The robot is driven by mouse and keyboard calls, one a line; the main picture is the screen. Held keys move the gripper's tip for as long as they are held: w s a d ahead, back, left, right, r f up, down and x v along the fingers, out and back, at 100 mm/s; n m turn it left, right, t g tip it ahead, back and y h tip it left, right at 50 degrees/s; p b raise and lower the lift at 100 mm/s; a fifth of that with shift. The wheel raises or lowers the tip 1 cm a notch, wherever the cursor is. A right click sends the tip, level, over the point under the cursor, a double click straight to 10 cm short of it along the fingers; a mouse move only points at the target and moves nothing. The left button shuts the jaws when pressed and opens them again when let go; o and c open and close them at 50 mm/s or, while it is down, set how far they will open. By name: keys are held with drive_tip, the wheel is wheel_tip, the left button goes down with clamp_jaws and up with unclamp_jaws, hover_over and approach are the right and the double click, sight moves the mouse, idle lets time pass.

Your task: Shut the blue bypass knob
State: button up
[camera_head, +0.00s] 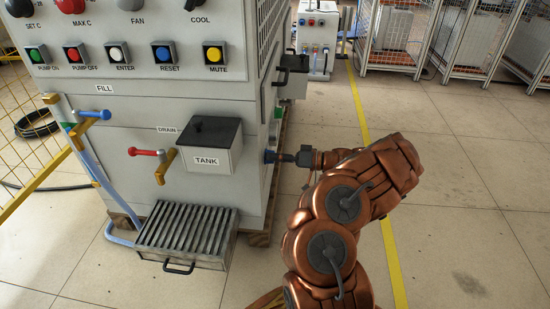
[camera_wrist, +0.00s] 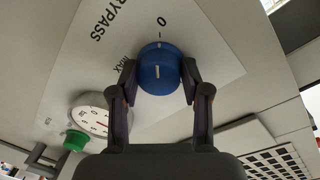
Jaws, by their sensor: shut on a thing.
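The blue bypass knob (camera_wrist: 158,80) shows in the wrist view on a white panel marked BYPASS, 0 and MAX. The white line on the knob points up in that view, roughly in line with the tick at the 0. My gripper (camera_wrist: 158,75) is shut on the knob, one finger on each side. The BYPASS lettering cannot be seen in the head view.
A round white gauge (camera_wrist: 92,115) and a green part (camera_wrist: 76,140) lie beside the panel in the wrist view. The tank (camera_head: 212,150), red-handled drain valve (camera_head: 147,152) and slatted grate (camera_head: 187,232) are at the machine's front. Open floor lies to the right.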

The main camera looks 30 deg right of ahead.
drive_tip(key=shift+a, duration=0.1)
drive_tip(key=o, duration=1.1)
drive_tip(key=shift+o, duration=0.2)
drive_tip(key=v, duration=1.2)
